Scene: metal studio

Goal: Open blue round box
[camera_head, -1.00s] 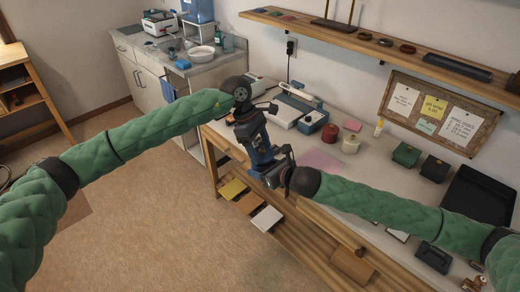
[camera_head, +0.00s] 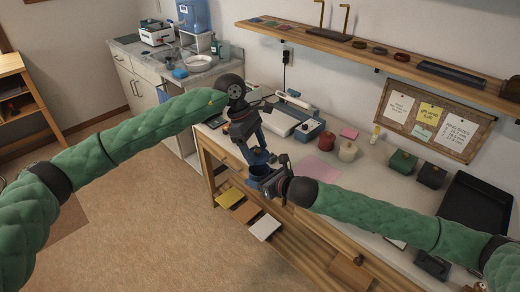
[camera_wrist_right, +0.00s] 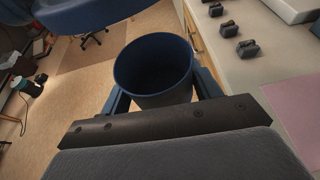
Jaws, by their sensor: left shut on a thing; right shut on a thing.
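The blue round box (camera_head: 259,171) is held in the air at the table's front edge by my right gripper (camera_head: 270,180). In the right wrist view the box (camera_wrist_right: 152,75) is an open, hollow cup between the two fingers, and its inside looks empty. My left gripper (camera_head: 256,152) is above it, pointing down, shut on the blue lid (camera_head: 258,157). The lid (camera_wrist_right: 85,14) also shows at the top left of the right wrist view, apart from the box rim. The lid is partly hidden in the head view.
The white table (camera_head: 376,193) stands below and behind my grippers. A red jar (camera_head: 326,140), a cream jar (camera_head: 347,151), a green box (camera_head: 403,161) and a black tray (camera_head: 477,203) are on it. A wooden shelf (camera_head: 350,46) hangs above on the wall.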

